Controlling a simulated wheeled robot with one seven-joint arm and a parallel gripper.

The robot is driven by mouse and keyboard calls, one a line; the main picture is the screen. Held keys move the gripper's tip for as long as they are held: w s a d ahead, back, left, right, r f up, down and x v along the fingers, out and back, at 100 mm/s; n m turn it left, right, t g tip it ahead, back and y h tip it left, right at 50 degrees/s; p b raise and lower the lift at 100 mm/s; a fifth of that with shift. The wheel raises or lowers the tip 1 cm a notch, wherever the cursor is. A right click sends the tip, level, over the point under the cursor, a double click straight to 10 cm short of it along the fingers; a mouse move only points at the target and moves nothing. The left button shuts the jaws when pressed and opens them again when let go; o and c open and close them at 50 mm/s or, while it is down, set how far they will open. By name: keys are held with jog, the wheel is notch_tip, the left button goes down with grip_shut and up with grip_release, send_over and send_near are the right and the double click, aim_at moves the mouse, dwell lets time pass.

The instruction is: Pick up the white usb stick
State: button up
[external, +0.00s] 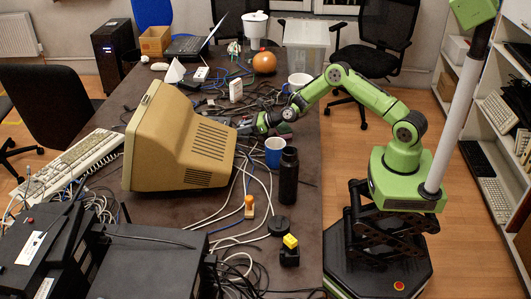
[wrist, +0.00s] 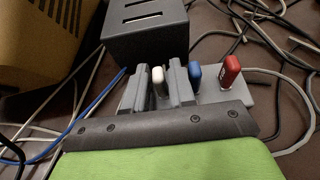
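The white usb stick (wrist: 158,79) stands upright in the wrist view, between the two grey fingers of my gripper (wrist: 157,88). One finger is on each side of it, with narrow gaps seeming to remain, so the gripper looks open around it. A blue usb stick (wrist: 195,75) is just right of the right finger. A red usb stick (wrist: 231,69) stands further right. They stand in a grey hub (wrist: 250,97), partly hidden by my gripper. In the external view my gripper (external: 250,126) is low over the table beside the monitor; the white stick cannot be made out there.
A dark slotted box (wrist: 145,32) stands directly behind the sticks. A beige monitor (external: 175,140) is close on the left. A blue cup (external: 274,152), a black bottle (external: 288,176) and a white mug (external: 299,82) are near my arm. Loose cables cover much of the table (external: 305,215).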

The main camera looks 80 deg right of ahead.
jog(key=shift+r, duration=0.1)
grip_shut()
